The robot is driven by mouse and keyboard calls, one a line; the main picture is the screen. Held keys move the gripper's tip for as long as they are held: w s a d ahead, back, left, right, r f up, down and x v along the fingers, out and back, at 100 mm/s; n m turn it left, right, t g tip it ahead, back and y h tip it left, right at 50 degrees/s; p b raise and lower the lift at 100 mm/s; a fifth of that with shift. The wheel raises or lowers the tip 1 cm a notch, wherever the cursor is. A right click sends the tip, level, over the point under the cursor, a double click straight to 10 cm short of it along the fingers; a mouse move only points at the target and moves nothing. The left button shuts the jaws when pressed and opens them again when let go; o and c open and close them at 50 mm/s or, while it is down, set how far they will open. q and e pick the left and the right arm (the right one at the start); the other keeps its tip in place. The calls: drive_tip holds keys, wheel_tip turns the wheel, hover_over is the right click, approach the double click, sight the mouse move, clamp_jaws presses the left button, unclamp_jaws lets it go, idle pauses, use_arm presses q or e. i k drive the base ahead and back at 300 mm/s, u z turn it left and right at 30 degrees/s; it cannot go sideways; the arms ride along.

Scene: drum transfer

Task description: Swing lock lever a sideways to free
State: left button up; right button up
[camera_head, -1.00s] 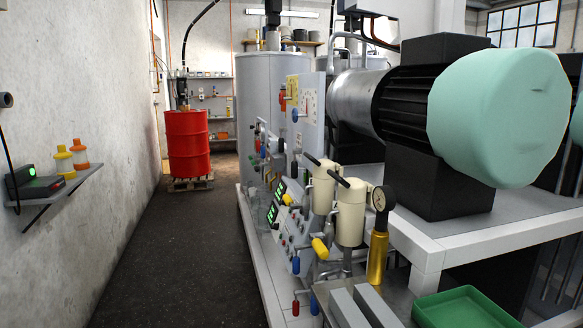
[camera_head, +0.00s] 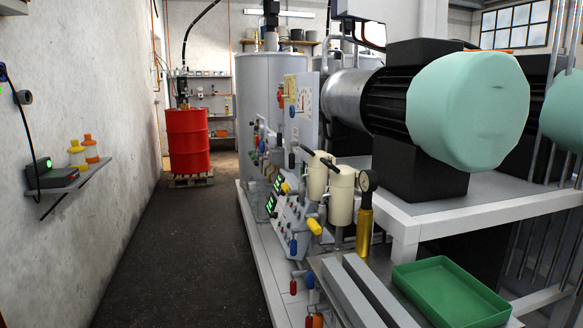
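Neither of my grippers is in view. Two cream cylinders (camera_head: 341,200) stand on the side of the machine, right of centre. A black lever (camera_head: 329,165) sticks out to the upper left from the top of the nearer cylinder. Another black lever (camera_head: 306,150) sits on top of the farther one. No label is readable, so I cannot tell whether either is lock lever a. A row of small red, blue and yellow handles runs along the machine's side, including a yellow handle (camera_head: 314,227) below the cylinders.
A green tray (camera_head: 452,292) sits at the front right, beside a brass gauge holder (camera_head: 365,230). A red drum (camera_head: 188,140) stands on a pallet at the back. A wall shelf (camera_head: 75,188) juts out at left. The dark floor (camera_head: 185,265) between is clear.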

sight(292, 155)
drive_tip(key=u, duration=0.8)
drive_tip(key=i, duration=0.95)
drive_tip(key=u, duration=0.25)
drive_tip(key=i, duration=1.9)
drive_tip(key=z, duration=0.7)
